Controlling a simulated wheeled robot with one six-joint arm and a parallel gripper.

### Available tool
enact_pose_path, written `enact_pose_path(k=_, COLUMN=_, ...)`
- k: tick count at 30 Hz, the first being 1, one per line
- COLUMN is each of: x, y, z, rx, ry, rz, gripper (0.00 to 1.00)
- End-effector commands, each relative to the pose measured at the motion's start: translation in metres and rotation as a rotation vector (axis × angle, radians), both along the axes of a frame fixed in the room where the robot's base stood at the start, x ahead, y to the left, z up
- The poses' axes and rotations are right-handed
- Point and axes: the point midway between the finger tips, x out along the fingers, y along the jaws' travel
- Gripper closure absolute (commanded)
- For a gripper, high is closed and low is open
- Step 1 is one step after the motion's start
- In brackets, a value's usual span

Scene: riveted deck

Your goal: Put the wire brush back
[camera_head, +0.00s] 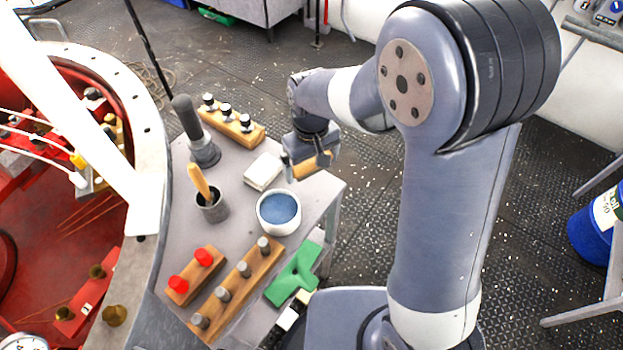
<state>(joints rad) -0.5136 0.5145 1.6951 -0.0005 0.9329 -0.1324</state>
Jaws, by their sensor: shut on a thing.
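My gripper (307,165) is over the back right part of the grey table, pointing down. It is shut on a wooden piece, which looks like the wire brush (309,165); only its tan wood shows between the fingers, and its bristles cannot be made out. It appears to be held above the table, near the right edge. A green holder (291,275) with a shaped recess lies at the table's front right. The recess looks empty.
The table (232,232) also carries a bowl of blue stuff (279,212), a white block (263,171), a dark cup with a wooden handle (211,207), a dark upright tool (203,152), and wooden racks (236,290) with pegs. A red round hatch (40,220) is left.

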Motion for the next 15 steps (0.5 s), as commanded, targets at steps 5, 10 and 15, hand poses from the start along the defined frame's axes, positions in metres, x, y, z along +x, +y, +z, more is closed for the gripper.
enact_pose_path(k=5, x=0.000, y=0.000, z=-0.020, rx=0.000, ry=0.000, rz=0.000, gripper=0.26)
enact_pose_path(k=10, x=0.000, y=0.000, z=-0.043, rx=-0.002, ry=0.002, rz=0.000, gripper=0.26)
enact_pose_path(k=15, x=0.000, y=0.000, z=-0.058, rx=0.000, ry=0.000, rz=0.000, gripper=0.26)
